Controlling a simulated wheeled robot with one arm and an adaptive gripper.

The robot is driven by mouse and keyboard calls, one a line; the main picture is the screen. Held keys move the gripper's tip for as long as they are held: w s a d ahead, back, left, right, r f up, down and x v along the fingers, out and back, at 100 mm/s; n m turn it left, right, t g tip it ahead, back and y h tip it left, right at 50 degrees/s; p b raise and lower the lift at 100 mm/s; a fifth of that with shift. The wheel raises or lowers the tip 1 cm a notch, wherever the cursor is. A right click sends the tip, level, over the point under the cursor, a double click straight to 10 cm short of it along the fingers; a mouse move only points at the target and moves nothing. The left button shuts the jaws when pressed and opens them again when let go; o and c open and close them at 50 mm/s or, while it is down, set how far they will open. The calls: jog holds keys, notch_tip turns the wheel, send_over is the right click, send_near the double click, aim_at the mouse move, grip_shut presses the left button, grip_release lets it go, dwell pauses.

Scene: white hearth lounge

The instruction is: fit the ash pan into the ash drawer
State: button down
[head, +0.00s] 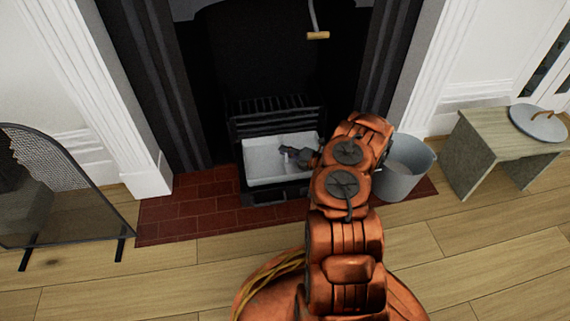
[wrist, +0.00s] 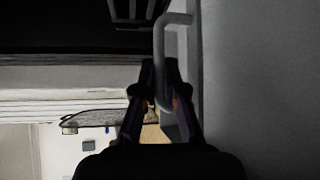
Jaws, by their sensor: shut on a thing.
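The pale grey ash pan (head: 262,163) is at the front of the black fire grate, in the middle of the head view. My gripper (head: 292,153) reaches over the pan from the right. In the wrist view my gripper (wrist: 157,82) is shut on the pan's bent grey handle (wrist: 160,45), with the pan's wall (wrist: 255,80) filling the right side. The dark ash drawer (head: 272,195) shows as a low front edge just below the pan. I cannot tell whether the pan rests in the drawer or is held above it; my arm hides the right end.
The black grate (head: 270,118) stands behind the pan in the fireplace. A grey bucket (head: 405,170) is right of my arm, near a stool (head: 487,160) with a round lid (head: 538,122). A mesh fire screen (head: 75,180) stands left. The red brick hearth (head: 185,210) is clear at left.

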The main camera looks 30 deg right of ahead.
jog(key=shift+f+b, duration=0.95)
jog(key=shift+f, duration=1.4)
jog(key=shift+f, duration=0.65)
